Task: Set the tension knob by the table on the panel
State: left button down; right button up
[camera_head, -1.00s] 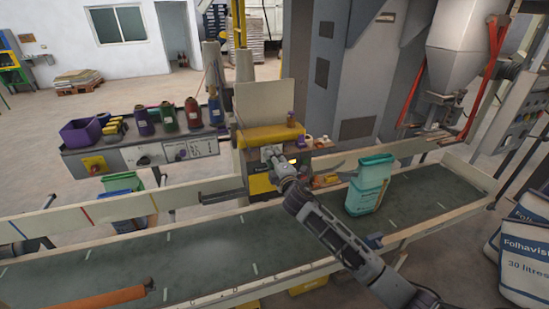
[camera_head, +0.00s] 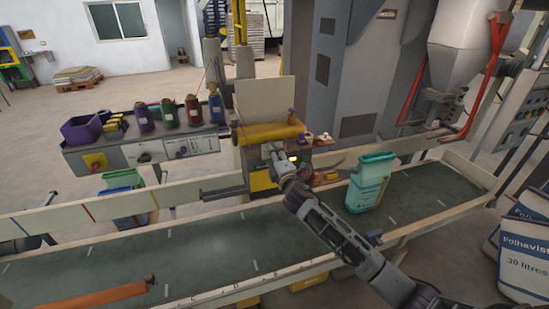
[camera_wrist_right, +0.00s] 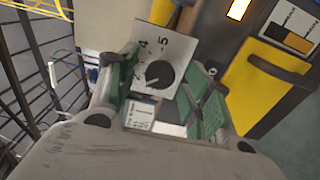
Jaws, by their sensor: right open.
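The tension knob (camera_wrist_right: 159,74) is a round black dial on a light plate (camera_wrist_right: 172,47) with printed numerals, seen in the right wrist view. A 4 and a 5 are readable; other marks are partly covered or unclear. My right gripper (camera_wrist_right: 163,84) is open, with a green-padded finger on each side of the knob; contact cannot be told. A small white card with print (camera_wrist_right: 140,115) shows below the knob, too small to read. In the head view my right gripper (camera_head: 272,154) is at the yellow-topped machine and hides the knob. My left gripper is not in view.
A yellow panel with a dark handle (camera_wrist_right: 268,78) is right of the plate. The conveyor (camera_head: 215,245) runs below the arm, with a teal sack (camera_head: 368,186) standing on it. A shelf of thread cones (camera_head: 168,115) is at the left.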

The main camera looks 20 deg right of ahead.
jog(key=shift+s, duration=0.1)
jog(key=s, duration=1.1)
jog(key=shift+s+d, duration=0.25)
jog(key=shift+s, duration=0.15)
dwell(0.3)
dwell(0.4)
